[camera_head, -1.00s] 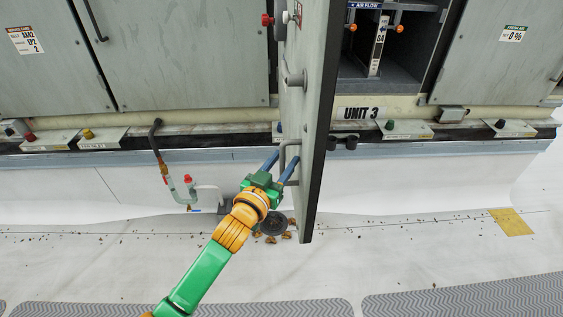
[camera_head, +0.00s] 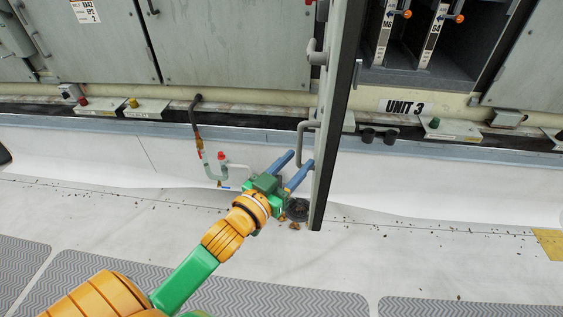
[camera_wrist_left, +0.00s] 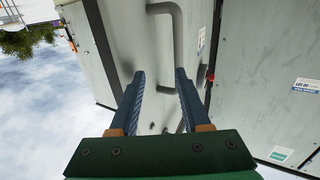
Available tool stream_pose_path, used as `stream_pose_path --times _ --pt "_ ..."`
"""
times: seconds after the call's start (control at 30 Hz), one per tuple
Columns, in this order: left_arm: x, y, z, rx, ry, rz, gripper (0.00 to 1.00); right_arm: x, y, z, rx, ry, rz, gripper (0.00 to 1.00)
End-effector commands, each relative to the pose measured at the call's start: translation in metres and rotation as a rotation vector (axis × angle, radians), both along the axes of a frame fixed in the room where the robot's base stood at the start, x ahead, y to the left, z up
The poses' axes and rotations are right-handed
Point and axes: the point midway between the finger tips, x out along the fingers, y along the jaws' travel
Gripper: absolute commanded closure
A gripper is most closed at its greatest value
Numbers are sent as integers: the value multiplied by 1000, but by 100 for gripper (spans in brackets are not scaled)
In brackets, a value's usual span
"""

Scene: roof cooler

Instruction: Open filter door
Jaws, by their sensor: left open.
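The filter door (camera_head: 338,110) of Unit 3 stands swung open, seen nearly edge-on in the head view. Its bent grey handle (camera_head: 301,140) is on the left face, and the handle also shows in the left wrist view (camera_wrist_left: 178,40). My left gripper (camera_head: 298,165) is open and empty, with its blue fingers pointing at the door just below the handle. In the left wrist view the fingers (camera_wrist_left: 160,82) are spread, and the handle lies ahead of them, not clasped. My right gripper is not in view.
A pipe with a red-capped valve (camera_head: 221,156) stands left of my gripper. A dark round drain (camera_head: 297,209) lies on the roof below. Grey walkway mats (camera_head: 200,285) cross the front.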

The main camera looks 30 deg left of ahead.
Motion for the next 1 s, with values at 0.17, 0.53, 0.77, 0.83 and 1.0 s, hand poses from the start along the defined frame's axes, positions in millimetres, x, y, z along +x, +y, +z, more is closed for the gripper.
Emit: stream_pose_path --times 0.17,0.53,0.77,0.83,1.0 --pt "-10 14 0 0 3 0 53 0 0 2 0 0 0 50" --pt "-30 44 0 1 3 0 53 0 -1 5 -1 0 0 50" --pt "-36 53 1 0 0 -1 53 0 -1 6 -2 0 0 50" --pt "-36 53 1 0 -1 -1 53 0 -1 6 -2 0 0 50" --pt "-36 52 3 -1 0 -1 53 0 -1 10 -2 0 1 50"
